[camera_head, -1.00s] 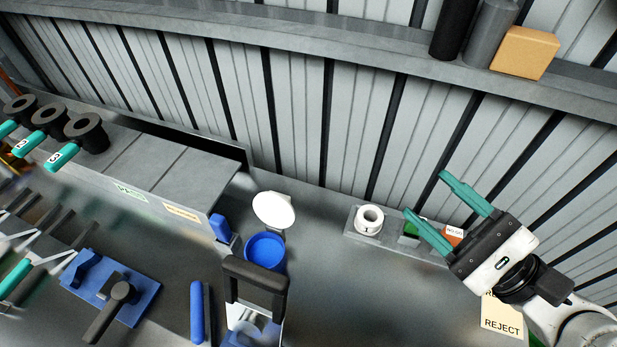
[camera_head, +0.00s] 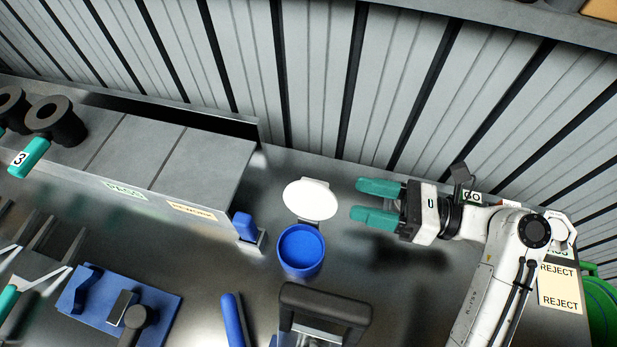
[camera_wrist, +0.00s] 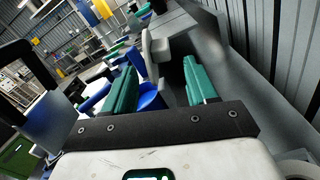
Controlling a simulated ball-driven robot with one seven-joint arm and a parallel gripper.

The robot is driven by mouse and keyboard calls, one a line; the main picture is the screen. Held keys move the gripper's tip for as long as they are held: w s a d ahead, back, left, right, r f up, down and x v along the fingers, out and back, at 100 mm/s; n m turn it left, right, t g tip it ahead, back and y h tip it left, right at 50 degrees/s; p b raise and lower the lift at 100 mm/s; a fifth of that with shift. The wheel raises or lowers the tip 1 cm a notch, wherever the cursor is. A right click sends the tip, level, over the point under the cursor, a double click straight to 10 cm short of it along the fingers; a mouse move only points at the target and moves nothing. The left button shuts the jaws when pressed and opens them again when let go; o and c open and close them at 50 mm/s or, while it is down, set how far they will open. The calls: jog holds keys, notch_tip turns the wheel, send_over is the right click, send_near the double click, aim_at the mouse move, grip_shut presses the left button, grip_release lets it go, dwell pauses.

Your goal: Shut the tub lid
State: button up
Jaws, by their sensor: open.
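The blue tub (camera_head: 301,250) is round and stands on the metal bench, its open top showing a blue inside. Its white lid (camera_head: 311,199) is open, swung back on the wall side of the tub. My gripper (camera_head: 357,199) is open and empty, with teal fingers pointing left toward the lid from a short way to its right. It does not appear to touch the lid. In the wrist view, the tub (camera_wrist: 150,97) shows between the fingers, partly hidden by the left one, and the lid (camera_wrist: 157,46) stands beyond, seen nearly edge-on.
A blue upright block (camera_head: 245,226) stands left of the tub. A dark-handled device (camera_head: 325,303) is close in front of it. The ribbed wall is behind. Bench to the right of the tub is clear.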

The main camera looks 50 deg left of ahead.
aim_at(318, 187)
jog(key=p+x, duration=0.1)
jog(key=x, duration=0.8)
jog(key=shift+a, duration=0.15)
jog(key=shift+w+r, duration=0.1)
grip_shut()
